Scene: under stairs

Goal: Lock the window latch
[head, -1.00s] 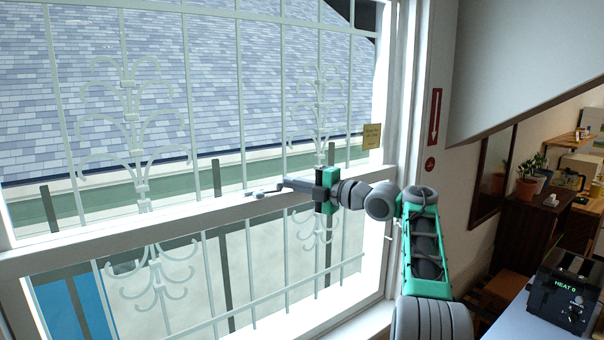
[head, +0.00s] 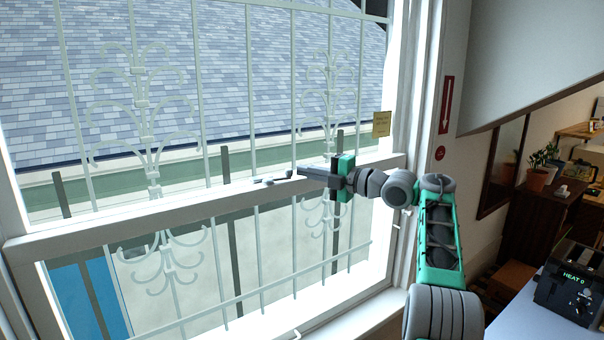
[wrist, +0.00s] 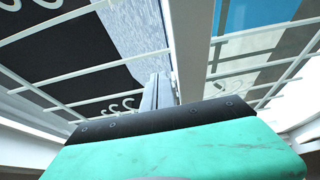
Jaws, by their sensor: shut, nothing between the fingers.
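The window latch (head: 272,180) is a small grey fitting on top of the white middle rail of the window. It has a thin lever pointing left and a rounded end at the right. Whether it is locked is too small to tell. My gripper (head: 301,171) is just right of the latch, over the same rail, with its grey fingers together and empty, pointing left. Its fingertips look very close to the latch's right end; I cannot tell if they touch. In the wrist view the shut fingers (wrist: 157,92) reach along the rail; I cannot make out the latch there.
The white window rail (head: 150,222) runs across the view, with white decorative bars (head: 205,90) beyond the glass. A yellow note (head: 381,124) is at the right window frame. A black heater-like device (head: 568,285) sits on a pale surface at the lower right.

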